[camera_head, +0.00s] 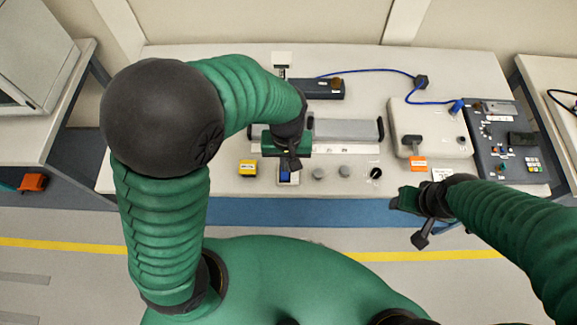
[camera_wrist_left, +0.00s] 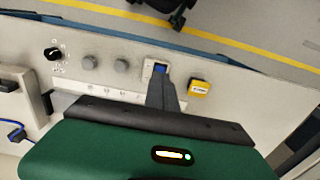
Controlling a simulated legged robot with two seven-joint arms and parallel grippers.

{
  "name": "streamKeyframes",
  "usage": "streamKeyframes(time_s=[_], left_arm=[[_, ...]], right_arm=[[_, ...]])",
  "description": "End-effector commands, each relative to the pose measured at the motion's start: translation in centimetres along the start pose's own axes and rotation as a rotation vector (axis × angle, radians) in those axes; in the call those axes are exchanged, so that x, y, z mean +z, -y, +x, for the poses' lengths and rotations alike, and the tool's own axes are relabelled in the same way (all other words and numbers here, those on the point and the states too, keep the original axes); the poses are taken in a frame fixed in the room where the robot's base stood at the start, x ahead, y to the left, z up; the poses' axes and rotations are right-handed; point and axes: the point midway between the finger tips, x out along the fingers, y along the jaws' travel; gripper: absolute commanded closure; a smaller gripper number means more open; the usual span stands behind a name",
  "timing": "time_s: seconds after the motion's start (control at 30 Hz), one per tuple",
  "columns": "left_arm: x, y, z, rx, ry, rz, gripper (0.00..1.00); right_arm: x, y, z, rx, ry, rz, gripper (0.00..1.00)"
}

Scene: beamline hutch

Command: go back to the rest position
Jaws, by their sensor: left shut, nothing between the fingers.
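My left gripper (camera_head: 290,163) is over the front part of the bench, above a small plate with a blue switch (camera_head: 286,177). Its fingers are together with nothing between them. In the left wrist view the closed fingers (camera_wrist_left: 163,97) point at the blue switch (camera_wrist_left: 160,69); I cannot tell whether they touch it. My right gripper (camera_head: 420,238) hangs in front of the bench's front edge at the right, over the floor. I see no object at it, and its finger gap cannot be made out.
On the bench (camera_head: 225,185) a yellow block (camera_head: 248,168) and grey knobs (camera_head: 344,171) flank the switch. A grey box with a lever (camera_head: 411,143), a control panel (camera_head: 505,150) and a blue cable (camera_head: 375,70) lie behind or right. Floor in front is clear.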

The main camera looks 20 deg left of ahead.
Motion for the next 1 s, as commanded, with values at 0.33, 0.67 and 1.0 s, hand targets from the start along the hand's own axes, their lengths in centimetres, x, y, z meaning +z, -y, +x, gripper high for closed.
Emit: streamKeyframes(time_s=[0.33, 0.67, 1.0], left_arm=[[0.4, -0.2, -0.8, -0.002, 0.0, 0.0, 1.0], [0.3, 2.0, -1.3, 0.023, -0.035, 0.037, 1.0], [1.4, 9.2, -2.5, 0.034, -0.238, 0.277, 1.0]], right_arm=[[0.0, 0.0, -0.1, 0.0, 0.0, 0.0, 0.48], [0.0, 0.0, -0.1, 0.0, 0.0, 0.0, 0.48], [0.0, 0.0, -0.1, 0.0, 0.0, -0.001, 0.48]])
